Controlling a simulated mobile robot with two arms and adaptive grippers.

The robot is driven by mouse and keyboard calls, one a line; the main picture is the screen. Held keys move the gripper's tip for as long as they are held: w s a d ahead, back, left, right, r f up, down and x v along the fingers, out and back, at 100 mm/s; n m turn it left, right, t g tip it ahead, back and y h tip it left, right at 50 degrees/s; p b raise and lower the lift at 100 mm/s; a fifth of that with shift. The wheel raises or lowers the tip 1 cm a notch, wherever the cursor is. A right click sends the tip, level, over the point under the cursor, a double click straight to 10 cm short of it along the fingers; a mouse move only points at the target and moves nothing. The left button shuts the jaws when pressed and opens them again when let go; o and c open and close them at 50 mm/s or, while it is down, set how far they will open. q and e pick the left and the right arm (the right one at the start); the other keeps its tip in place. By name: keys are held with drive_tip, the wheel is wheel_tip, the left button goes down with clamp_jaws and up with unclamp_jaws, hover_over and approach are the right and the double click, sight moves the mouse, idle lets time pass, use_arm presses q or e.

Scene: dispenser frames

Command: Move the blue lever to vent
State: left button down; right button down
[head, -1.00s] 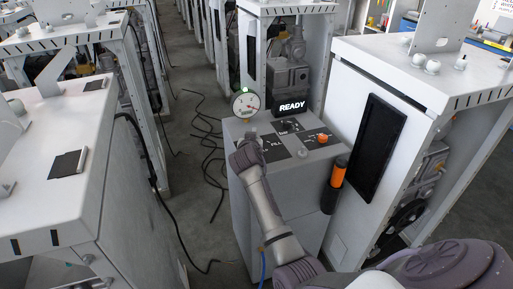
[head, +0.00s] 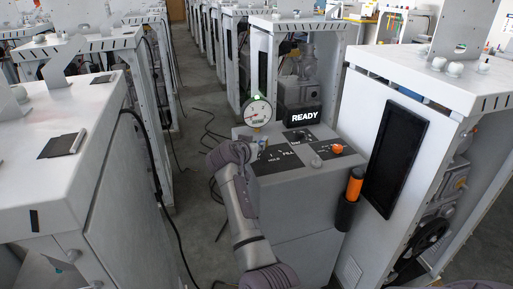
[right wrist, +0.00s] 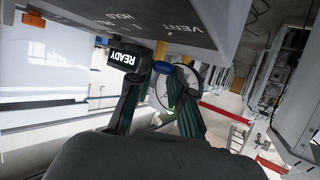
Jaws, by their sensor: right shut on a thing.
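The grey dispenser box (head: 292,189) stands in the middle of the head view, with a black label panel on top. My right gripper (head: 254,150) is at the panel's left edge, and it hides the lever there. In the right wrist view, my right gripper's dark fingers (right wrist: 164,74) are closed around the blue lever (right wrist: 163,67) below the panel edge. The VENT label (right wrist: 182,28) is close to the lever, with HOLD farther left. The HOLD and FILL labels (head: 284,156) also show in the head view. My left gripper is not in view.
A round gauge (head: 258,111) and a READY display (head: 303,116) stand behind the panel. An orange knob (head: 337,149) is at its right, and an orange-and-black handle (head: 351,197) hangs on the side. White cabinets flank both sides; black cables lie on the aisle floor.

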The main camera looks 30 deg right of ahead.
drive_tip(key=c, duration=1)
unclamp_jaws()
drive_tip(key=shift+w, duration=0.1)
drive_tip(key=shift+c, duration=0.2)
drive_tip(key=shift+r, duration=0.1)
wheel_tip(320, 180, up, 10)
